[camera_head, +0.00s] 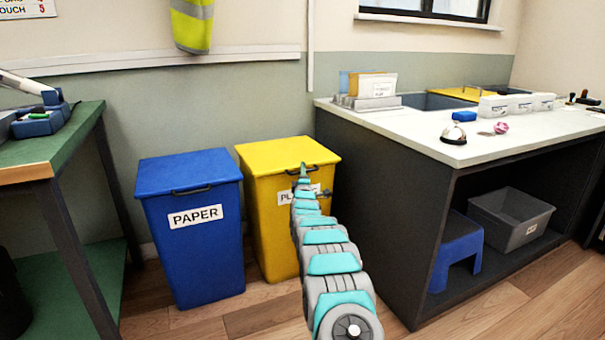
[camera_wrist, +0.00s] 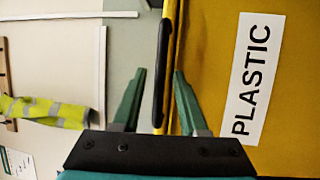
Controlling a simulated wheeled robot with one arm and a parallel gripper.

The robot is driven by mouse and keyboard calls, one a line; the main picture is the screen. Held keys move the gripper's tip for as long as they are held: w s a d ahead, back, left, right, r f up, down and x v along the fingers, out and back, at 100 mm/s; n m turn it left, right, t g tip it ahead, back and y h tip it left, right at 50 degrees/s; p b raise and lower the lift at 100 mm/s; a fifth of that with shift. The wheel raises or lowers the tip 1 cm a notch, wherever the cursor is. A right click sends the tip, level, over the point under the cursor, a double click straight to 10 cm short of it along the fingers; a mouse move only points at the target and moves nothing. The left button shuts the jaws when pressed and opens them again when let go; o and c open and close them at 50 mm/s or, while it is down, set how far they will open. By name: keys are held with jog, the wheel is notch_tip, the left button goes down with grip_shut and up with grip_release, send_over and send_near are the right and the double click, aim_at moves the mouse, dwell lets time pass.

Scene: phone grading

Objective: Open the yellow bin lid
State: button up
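The yellow bin (camera_head: 266,215) stands on the floor against the wall, its lid (camera_head: 282,152) lying flat and shut. A black handle (camera_head: 317,167) is on the lid's front edge. My gripper (camera_head: 303,168) is at that front edge, and my arm hides part of the bin's front and label. In the wrist view, which is turned sideways, my gripper (camera_wrist: 159,75) is open, with its green fingers apart. The handle (camera_wrist: 162,65) lies in line with the gap between the fingertips. I cannot tell whether they touch it. The PLASTIC label (camera_wrist: 252,75) shows to the right.
A blue PAPER bin (camera_head: 192,255) stands just left of the yellow bin. A counter (camera_head: 385,190) with a dark side panel stands close on the right. A green-topped table (camera_head: 70,145) is at the far left. Wooden floor shows in front.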

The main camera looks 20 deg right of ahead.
grip_shut()
dwell(1.2)
